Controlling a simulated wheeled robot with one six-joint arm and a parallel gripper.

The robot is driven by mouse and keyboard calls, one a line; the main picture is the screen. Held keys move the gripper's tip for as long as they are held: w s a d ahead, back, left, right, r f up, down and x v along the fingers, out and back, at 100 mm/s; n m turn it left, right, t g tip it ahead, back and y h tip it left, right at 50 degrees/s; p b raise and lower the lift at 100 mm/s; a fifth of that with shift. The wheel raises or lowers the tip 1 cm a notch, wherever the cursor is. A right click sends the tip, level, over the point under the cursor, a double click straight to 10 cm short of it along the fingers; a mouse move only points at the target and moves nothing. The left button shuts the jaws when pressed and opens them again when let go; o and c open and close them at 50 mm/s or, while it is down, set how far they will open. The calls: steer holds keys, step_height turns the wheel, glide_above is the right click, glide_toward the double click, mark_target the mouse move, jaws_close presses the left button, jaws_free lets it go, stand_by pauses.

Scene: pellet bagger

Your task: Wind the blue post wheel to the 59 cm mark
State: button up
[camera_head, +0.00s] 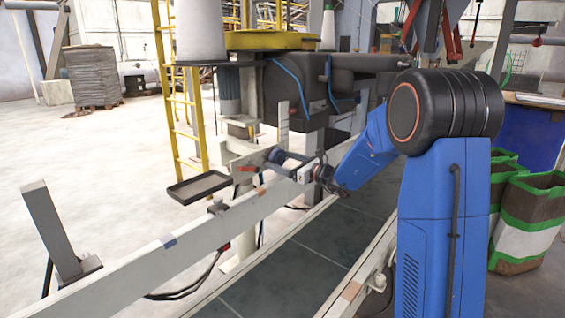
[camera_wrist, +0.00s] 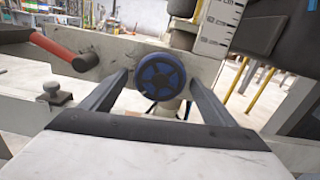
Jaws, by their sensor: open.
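The blue post wheel (camera_wrist: 160,76) is a dark round handwheel with blue spokes, seen face-on in the wrist view on a pale plate. In the head view the wheel (camera_head: 274,156) is small, at the end of my reaching arm. My gripper (camera_wrist: 160,84) is open, with one finger on each side of the wheel. Small gaps seem to show between fingers and rim; contact cannot be told. A white scale (camera_wrist: 217,24) with dark marks stands above right of the wheel. Its numbers are too blurred to read. The scale post (camera_head: 284,122) also shows in the head view.
A red-handled lever (camera_wrist: 66,48) projects close to the left of the wheel. A metal knob (camera_wrist: 56,93) sits below it. In the head view a dark tray (camera_head: 200,188) is beside the conveyor rail (camera_head: 150,265), and a black machine body (camera_head: 295,90) hangs behind the wheel.

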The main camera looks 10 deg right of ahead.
steer(key=c, duration=1)
steer(key=shift+c, duration=0.2)
